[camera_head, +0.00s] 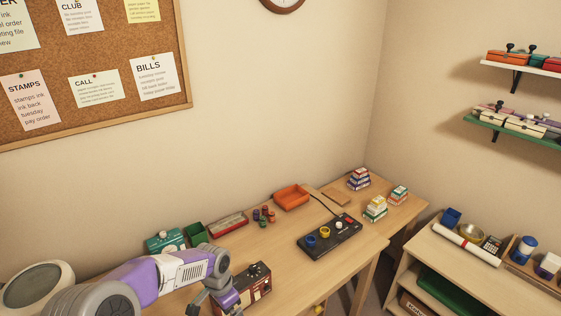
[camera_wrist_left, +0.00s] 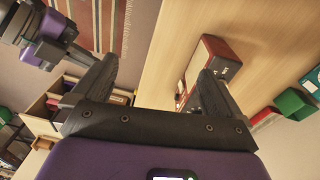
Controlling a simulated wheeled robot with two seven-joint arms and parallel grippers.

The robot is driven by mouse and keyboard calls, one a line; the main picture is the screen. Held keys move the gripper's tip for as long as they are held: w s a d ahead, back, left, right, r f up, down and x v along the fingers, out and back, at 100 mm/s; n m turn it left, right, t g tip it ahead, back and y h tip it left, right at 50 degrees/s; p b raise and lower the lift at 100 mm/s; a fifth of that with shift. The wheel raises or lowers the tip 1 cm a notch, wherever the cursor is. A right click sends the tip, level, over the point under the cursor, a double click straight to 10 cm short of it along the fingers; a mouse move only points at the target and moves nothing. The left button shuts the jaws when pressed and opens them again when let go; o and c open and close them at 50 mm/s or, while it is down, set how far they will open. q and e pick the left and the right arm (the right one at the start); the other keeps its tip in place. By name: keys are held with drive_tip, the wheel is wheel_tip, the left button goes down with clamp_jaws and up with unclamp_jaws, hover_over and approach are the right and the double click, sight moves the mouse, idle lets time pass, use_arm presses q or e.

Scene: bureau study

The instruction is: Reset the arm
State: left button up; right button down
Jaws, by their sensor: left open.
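My left arm, purple and grey, comes in from the left in the head view. Its gripper (camera_head: 222,298) is low over the desk, partly cut off by the bottom edge, close beside a dark red box-like device (camera_head: 256,284). In the left wrist view the two dark fingers of my left gripper (camera_wrist_left: 153,88) stand wide apart with nothing between them. The red device (camera_wrist_left: 208,70) shows behind the right-hand finger, partly hidden by it. Part of my other arm (camera_wrist_left: 45,45), purple and dark grey, shows at the upper left; its jaws cannot be made out.
On the desk (camera_head: 275,250) stand a teal box (camera_head: 165,241), a green bin (camera_head: 196,233), an orange tray (camera_head: 292,197), a black panel with knobs (camera_head: 330,237) and stacked small boxes (camera_head: 375,208). A shelf unit (camera_head: 430,255) stands at the right.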

use_arm(q)
drive_tip(key=s+d+f+n+h+b, duration=0.1)
drive_tip(key=s+d+f+n+b, duration=0.2)
drive_tip(key=f, duration=0.7)
drive_tip(key=s+d+f+n+h+b, duration=0.15)
drive_tip(key=s+f, duration=0.25)
drive_tip(key=f, duration=0.6)
use_arm(e)
drive_tip(key=s+d+f+m+g+y, duration=0.1)
drive_tip(key=s+d+f+m+g, duration=0.2)
drive_tip(key=f, duration=0.4)
drive_tip(key=s+d+f+m+g, duration=0.1)
drive_tip(key=s+d+f+g, duration=0.2)
drive_tip(key=f+g, duration=0.3)
use_arm(q)
drive_tip(key=s+f+n+b, duration=0.4)
drive_tip(key=s+f+n, duration=0.3)
drive_tip(key=s+f, duration=0.4)
drive_tip(key=shift+s+d+t+h, duration=0.2)
drive_tip(key=shift+s+t+h, duration=0.1)
drive_tip(key=shift+s+h, duration=0.2)
use_arm(e)
drive_tip(key=s+d+f+m+g+y, duration=0.1)
drive_tip(key=s+f+m+g+y, duration=0.1)
drive_tip(key=s, duration=0.6)
wheel_tip(320, 180, down, 2)
drive_tip(key=shift+d+f+g+y, duration=0.1)
drive_tip(key=shift+d+g+y, duration=0.3)
drive_tip(key=shift+y, duration=0.7)
